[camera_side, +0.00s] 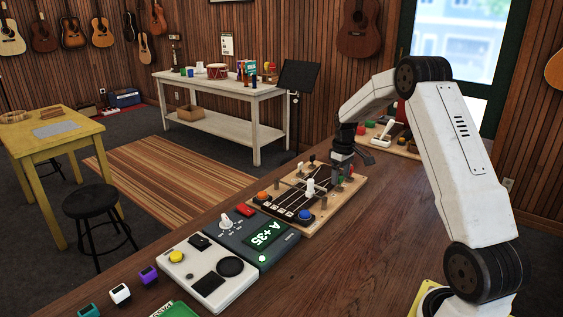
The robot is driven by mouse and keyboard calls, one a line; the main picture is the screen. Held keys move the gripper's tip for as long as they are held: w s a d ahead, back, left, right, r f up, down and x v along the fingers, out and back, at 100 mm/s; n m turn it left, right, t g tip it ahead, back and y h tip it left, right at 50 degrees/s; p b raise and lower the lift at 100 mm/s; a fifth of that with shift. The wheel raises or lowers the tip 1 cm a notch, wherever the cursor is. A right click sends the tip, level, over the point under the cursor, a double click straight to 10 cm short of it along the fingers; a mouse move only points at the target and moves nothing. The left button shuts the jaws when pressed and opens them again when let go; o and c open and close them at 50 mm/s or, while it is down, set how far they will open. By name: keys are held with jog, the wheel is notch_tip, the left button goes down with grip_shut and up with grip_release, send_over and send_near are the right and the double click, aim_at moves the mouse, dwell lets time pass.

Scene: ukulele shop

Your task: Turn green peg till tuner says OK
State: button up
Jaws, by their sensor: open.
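The wooden peg board (277,217) lies on the brown workbench with strings and several pegs. An orange peg (262,196) and a blue peg (305,215) are at its near side, and a white lever (310,187) stands near its middle. My gripper (344,174) is open and points down over the board's far right end. A small green part, perhaps the green peg, shows beside the fingers, largely hidden; I cannot tell whether they touch it.
Small purple (149,275), white (120,294) and teal (89,311) blocks lie at the bench's left edge. Another board with a red part and a white lever (386,131) stands behind my gripper.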

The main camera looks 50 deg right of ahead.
jog(key=shift+f, duration=0.2)
grip_shut()
jog(key=shift+m, duration=0.4)
jog(key=m, duration=0.3)
jog(key=shift+m, duration=2.4)
